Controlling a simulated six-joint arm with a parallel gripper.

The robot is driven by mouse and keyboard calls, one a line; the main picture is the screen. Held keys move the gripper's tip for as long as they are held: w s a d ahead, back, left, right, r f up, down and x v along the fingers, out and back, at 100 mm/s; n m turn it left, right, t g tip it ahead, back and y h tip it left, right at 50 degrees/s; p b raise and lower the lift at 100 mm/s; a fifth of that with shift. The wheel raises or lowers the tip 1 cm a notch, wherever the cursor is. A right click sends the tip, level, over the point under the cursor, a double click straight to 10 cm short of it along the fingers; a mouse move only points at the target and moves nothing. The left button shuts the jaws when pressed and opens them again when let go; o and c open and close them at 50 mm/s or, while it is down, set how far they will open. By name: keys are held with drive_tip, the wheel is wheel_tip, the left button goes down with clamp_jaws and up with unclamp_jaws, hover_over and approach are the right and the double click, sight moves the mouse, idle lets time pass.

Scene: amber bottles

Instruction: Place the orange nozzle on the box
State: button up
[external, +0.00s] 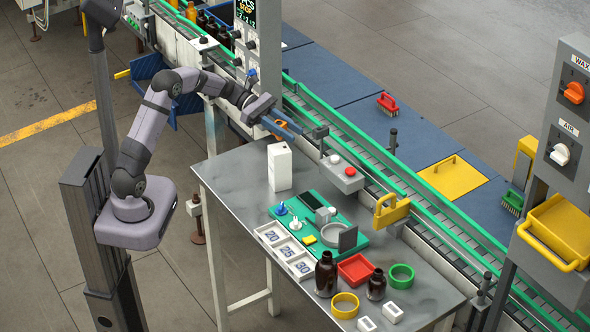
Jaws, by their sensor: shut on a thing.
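The orange nozzle (281,123) shows as a small orange patch between the blue fingers of my gripper (284,128). My gripper is shut on it, and the fingers hide most of it. A tall white box (279,168) stands upright near the far edge of the grey table (232,190). My gripper is above the box in the picture, with its fingers pointing down to the right. I cannot tell the exact gap between nozzle and box top.
A green mat (352,252) holds a blue nozzle (281,209), a white nozzle (295,223) and a scale. A numbered white tray (272,235), brown bottles (326,275) and a red tray (356,269) are nearby. A grey button box (342,176) stands right of the white box.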

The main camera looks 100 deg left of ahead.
drive_tip(key=shift+f+p, duration=0.45)
drive_tip(key=shift+f, duration=1.2)
drive_tip(key=shift+f, duration=0.1)
drive_tip(key=o, duration=1)
drive_tip(key=shift+s+a, duration=0.1)
drive_tip(key=b+v, duration=0.3)
drive_tip(key=v, duration=0.9)
drive_tip(key=shift+b, duration=0.4)
